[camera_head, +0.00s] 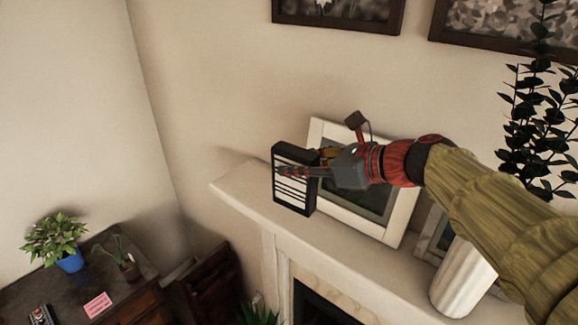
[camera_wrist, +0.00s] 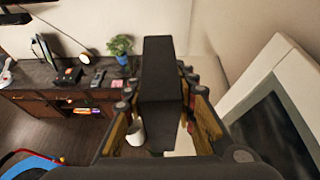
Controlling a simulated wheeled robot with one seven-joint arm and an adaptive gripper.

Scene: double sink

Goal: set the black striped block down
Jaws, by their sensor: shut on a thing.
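The black striped block (camera_head: 294,192) is upright, a black slab with white bands on its face, near the left end of the white mantel shelf (camera_head: 237,187). My gripper (camera_head: 305,170) reaches in from the right and is shut on it. In the wrist view the block (camera_wrist: 160,75) shows as a plain dark slab between my two fingers (camera_wrist: 160,110). In the head view its lower end overlaps the shelf's front edge; I cannot tell whether it touches the shelf.
A white picture frame (camera_head: 398,222) leans on the wall behind my gripper, close to the block. A white ribbed vase (camera_head: 463,280) stands further right on the shelf. A dark cabinet with a plant in a blue pot (camera_head: 70,262) is lower left. The shelf's left end looks clear.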

